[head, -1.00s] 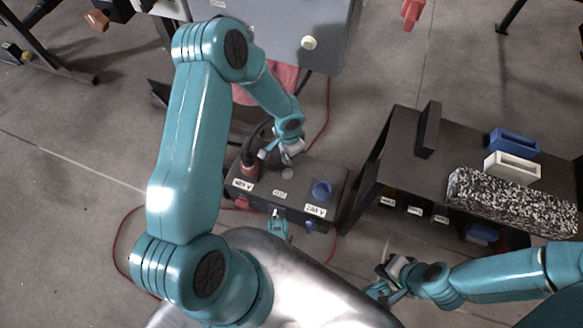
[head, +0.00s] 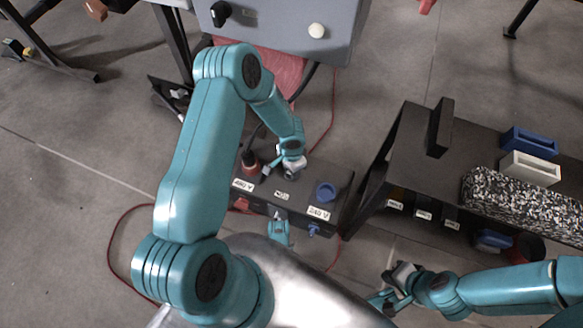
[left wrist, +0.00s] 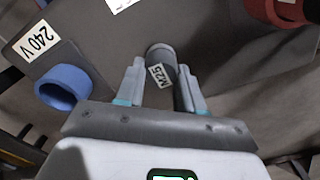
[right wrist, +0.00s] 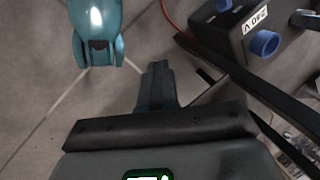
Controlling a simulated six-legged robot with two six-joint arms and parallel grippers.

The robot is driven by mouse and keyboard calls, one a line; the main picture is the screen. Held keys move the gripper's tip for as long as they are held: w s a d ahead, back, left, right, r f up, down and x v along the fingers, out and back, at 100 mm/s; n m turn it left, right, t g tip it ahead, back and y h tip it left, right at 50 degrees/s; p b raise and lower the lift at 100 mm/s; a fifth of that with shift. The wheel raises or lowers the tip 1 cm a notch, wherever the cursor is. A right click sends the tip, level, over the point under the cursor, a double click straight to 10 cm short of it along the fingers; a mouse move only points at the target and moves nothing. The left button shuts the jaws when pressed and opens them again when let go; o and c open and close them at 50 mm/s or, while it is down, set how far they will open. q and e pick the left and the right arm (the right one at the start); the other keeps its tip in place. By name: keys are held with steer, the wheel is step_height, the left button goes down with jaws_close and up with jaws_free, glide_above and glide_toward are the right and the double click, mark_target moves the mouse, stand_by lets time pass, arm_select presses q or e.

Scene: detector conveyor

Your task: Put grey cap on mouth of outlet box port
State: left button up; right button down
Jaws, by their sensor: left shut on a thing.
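The grey cap (left wrist: 160,62), a short cylinder labelled M25, is between the fingertips of my left gripper (left wrist: 158,85) in the left wrist view. The left gripper is shut on it. In the head view my left gripper (head: 291,168) is over the top of the black outlet box (head: 262,190), between its red plug and blue port. It hides the box top beneath it. I cannot tell whether the cap touches the box or its port mouth. My right gripper (head: 380,299) is away to the right, low over the floor; its fingers look closed together in the right wrist view (right wrist: 156,85).
The box carries a blue 240 V port (head: 325,191) and a red connector with black plug (head: 250,162). A dark shelf (head: 410,150) with a speckled block (head: 515,200) stands to the right. A grey cabinet (head: 280,30) stands behind. A red cable lies on the floor.

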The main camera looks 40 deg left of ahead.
arm_select(q)
steer(key=shift+f, duration=0.2)
steer(key=o, duration=1)
steer(key=shift+r, duration=0.1)
steer(key=shift+r, duration=0.15)
step_height(320, 180, up, 12)
steer(key=p, duration=0.6)
steer(key=s+d+n+h, duration=0.1)
steer(key=s+d+n, duration=0.1)
steer(key=s+d, duration=0.2)
steer(key=s+d+n+h, duration=0.1)
steer(key=s+d+n, duration=0.1)
steer(key=s+d, duration=0.3)
steer(key=s+d+n+h, duration=0.2)
steer(key=s+d, duration=0.3)
steer(key=shift+s+d+n+t, duration=0.15)
steer(key=shift+s+n+t, duration=0.15)
steer(key=shift+s+n, duration=0.1)
